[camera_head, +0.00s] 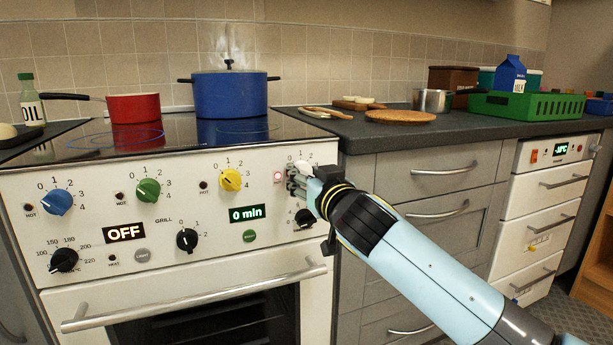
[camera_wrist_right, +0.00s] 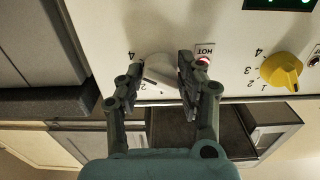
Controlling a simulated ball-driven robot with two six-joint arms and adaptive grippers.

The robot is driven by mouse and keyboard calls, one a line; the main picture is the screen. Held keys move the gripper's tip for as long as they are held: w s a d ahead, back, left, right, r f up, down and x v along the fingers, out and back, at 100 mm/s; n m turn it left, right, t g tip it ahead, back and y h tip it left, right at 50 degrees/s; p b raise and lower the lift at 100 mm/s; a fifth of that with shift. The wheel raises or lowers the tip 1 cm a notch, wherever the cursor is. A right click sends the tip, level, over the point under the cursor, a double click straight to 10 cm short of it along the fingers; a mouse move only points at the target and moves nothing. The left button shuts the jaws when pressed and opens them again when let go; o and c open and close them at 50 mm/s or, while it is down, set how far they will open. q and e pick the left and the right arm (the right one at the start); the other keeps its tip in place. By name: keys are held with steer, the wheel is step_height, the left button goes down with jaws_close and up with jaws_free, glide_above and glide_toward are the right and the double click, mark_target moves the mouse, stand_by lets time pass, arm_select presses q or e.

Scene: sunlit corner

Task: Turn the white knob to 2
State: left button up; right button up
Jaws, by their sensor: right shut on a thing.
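The white knob (camera_wrist_right: 160,74) is on the white stove panel, between the two fingers of my right gripper (camera_wrist_right: 158,88) in the right wrist view. The fingers are shut on it from both sides. That view is turned over, with a 4 and a 2 of the dial showing around the knob; I cannot tell exactly where its pointer stands. In the head view my right gripper (camera_head: 300,182) reaches the right end of the panel and mostly hides the white knob (camera_head: 300,167). The light marked HOT (camera_wrist_right: 203,61) beside the knob glows red. My left gripper is not in view.
The yellow knob (camera_head: 231,180), green knob (camera_head: 148,190) and blue knob (camera_head: 57,202) share the panel. Black knobs (camera_head: 187,239) sit lower. The oven handle (camera_head: 190,299) sticks out below. A blue pot (camera_head: 230,95) and red pan (camera_head: 134,107) stand on the hob.

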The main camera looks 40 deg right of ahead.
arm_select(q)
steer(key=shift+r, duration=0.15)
arm_select(e)
steer(key=shift+n, duration=0.3)
steer(key=n+p, duration=0.1)
steer(key=n, duration=0.1)
steer(key=shift+r+n+p, duration=0.15)
steer(key=shift+n+p, duration=0.15)
steer(key=n+p, duration=0.1)
steer(key=n, duration=0.3)
steer(key=shift+n+p, duration=0.3)
steer(key=shift+p, duration=0.1)
steer(key=shift+n+p, duration=0.35)
steer(key=shift+n, duration=0.55)
steer(key=shift+d+n+p, duration=0.1)
steer(key=shift+n+p, duration=0.2)
steer(key=shift+n, duration=0.6)
steer(key=n+p, duration=0.1)
steer(key=n, duration=0.1)
steer(key=shift+n, duration=0.4)
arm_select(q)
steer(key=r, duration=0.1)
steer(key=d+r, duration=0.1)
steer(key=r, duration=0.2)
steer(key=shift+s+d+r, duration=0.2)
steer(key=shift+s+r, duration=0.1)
arm_select(e)
steer(key=shift+n, duration=0.6)
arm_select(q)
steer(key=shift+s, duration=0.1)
